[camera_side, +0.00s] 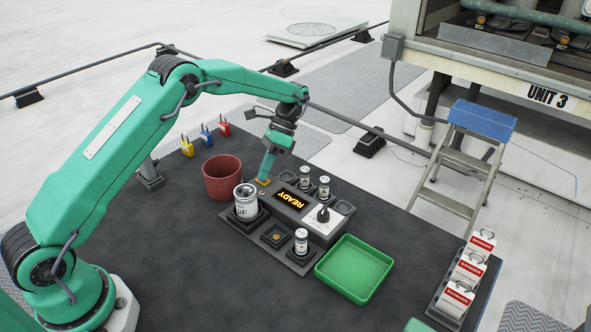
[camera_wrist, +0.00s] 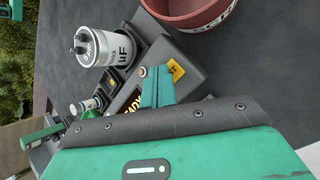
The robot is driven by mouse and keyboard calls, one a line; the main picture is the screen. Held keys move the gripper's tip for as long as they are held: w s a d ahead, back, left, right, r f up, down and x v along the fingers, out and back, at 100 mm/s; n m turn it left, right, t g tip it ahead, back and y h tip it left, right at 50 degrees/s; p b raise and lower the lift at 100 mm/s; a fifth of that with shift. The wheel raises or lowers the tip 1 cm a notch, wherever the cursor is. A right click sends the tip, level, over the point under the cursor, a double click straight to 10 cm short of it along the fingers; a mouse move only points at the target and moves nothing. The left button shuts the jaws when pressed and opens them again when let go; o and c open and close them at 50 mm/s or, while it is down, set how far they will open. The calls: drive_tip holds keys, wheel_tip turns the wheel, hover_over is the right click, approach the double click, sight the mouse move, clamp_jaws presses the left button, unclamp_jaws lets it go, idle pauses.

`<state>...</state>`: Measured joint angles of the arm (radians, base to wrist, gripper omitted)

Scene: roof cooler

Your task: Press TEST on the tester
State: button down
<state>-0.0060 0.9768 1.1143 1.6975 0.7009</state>
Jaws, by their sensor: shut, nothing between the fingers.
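The tester (camera_side: 318,221) is a grey box on the dark table, with a lit display (camera_side: 292,200) reading READY in amber. The tester (camera_wrist: 190,82) also shows in the wrist view, its display partly hidden by my gripper. A small round button-like part (camera_wrist: 142,71) and a yellow label (camera_wrist: 176,70) sit at its end. My gripper (camera_side: 266,178) is shut and empty, pointing down at that end. In the wrist view its fingertips (camera_wrist: 156,70) lie between the round part and the label. I cannot tell whether they touch the tester. No TEST lettering is legible.
A large silver can (camera_side: 246,203) stands close beside my gripper. A red pot (camera_side: 222,177) is at the left, a green tray (camera_side: 354,269) at the front right. Several small cylinders stand on and around the tester. Danger tags (camera_side: 467,270) stand at the table's right edge.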

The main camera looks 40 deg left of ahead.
drive_tip(key=shift+r, duration=0.1)
idle(0.6)
drive_tip(key=shift+r, duration=0.6)
drive_tip(key=shift+r, duration=2.55)
